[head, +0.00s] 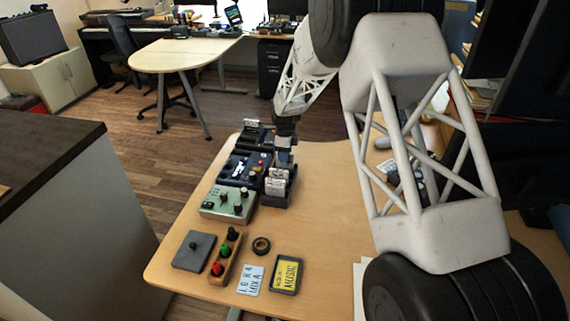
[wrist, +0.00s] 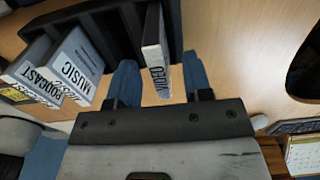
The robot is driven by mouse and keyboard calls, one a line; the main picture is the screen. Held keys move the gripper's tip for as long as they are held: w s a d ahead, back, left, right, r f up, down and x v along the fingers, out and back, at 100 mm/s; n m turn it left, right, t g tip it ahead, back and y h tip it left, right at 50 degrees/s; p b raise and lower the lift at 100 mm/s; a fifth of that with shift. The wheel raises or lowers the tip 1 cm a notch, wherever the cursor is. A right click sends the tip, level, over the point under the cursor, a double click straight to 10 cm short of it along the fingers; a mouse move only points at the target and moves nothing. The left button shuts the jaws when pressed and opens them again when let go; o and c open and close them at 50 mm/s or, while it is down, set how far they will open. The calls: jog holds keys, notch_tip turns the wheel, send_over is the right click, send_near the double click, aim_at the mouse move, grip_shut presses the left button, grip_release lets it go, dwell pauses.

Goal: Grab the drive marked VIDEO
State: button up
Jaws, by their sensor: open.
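The drive marked VIDEO (wrist: 154,52) stands on edge in a dark slotted rack (wrist: 110,28) in the wrist view, its label turned sideways and read with some difficulty. My gripper (wrist: 159,66) is open, with one blue finger on each side of this drive. I cannot tell whether either finger touches it. Drives marked MUSIC (wrist: 76,66) and PODCAST (wrist: 30,66) stand to its left. In the head view my gripper (head: 285,138) points down over the far end of the rack (head: 292,188); the VIDEO drive is hard to make out there.
A green-grey knobbed box (head: 228,204) and a dark device (head: 243,168) stand left of the rack. Nearer lie a grey box (head: 194,250), a wooden peg block (head: 222,271), a ring (head: 261,245) and a yellow MUSIC plate (head: 287,274). The table (head: 325,215) is bare right of the rack.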

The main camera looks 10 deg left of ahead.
jog(key=shift+f, duration=1.3)
grip_shut()
